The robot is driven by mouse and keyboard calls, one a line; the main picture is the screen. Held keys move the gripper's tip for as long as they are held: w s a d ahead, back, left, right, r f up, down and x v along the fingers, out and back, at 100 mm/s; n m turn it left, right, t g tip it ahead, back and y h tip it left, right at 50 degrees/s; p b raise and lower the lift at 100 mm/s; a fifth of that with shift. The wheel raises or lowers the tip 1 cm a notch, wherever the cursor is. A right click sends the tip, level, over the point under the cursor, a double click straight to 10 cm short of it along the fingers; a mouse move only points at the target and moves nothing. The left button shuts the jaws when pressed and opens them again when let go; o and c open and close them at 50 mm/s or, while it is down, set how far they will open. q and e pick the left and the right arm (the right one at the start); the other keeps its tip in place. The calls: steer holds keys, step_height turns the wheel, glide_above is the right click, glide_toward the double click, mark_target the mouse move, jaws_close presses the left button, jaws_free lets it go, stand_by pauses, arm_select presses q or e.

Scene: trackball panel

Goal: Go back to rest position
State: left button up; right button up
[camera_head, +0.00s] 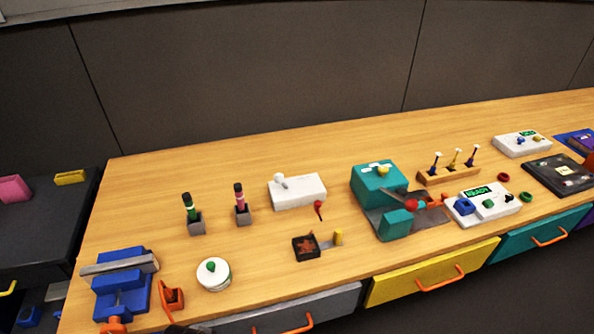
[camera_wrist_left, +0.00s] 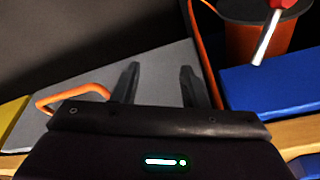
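My left gripper (camera_wrist_left: 158,72) shows in the left wrist view with its two dark fingers apart and nothing between them. A grey drawer front (camera_wrist_left: 165,58) is behind the fingers. In the head view only a small dark shape shows at the bottom edge, and I cannot tell whether it is part of my left arm. My right gripper is not in view. A white control panel (camera_head: 462,217) with a green READY display stands at the right of the wooden table (camera_head: 240,160). A white round piece with a green knob (camera_head: 213,273) sits at the front left.
A blue vise (camera_head: 122,297) stands at the front left corner. A teal machine (camera_head: 378,183) stands right of centre. Grey (camera_head: 345,302), yellow (camera_head: 430,272) and teal (camera_head: 540,230) drawers with orange handles line the front edge. The table's back left is clear.

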arm_select(q)
steer(key=s+f, duration=0.3)
steer(key=f, duration=1.2)
steer(key=s+a+f+g, duration=0.1)
steer(key=s+a+f, duration=0.1)
steer(key=s+f, duration=0.7)
steer(key=s+a+f+g, duration=0.1)
steer(key=s+a+f, duration=0.1)
steer(key=s+f, duration=0.8)
steer(key=shift+s, duration=0.7)
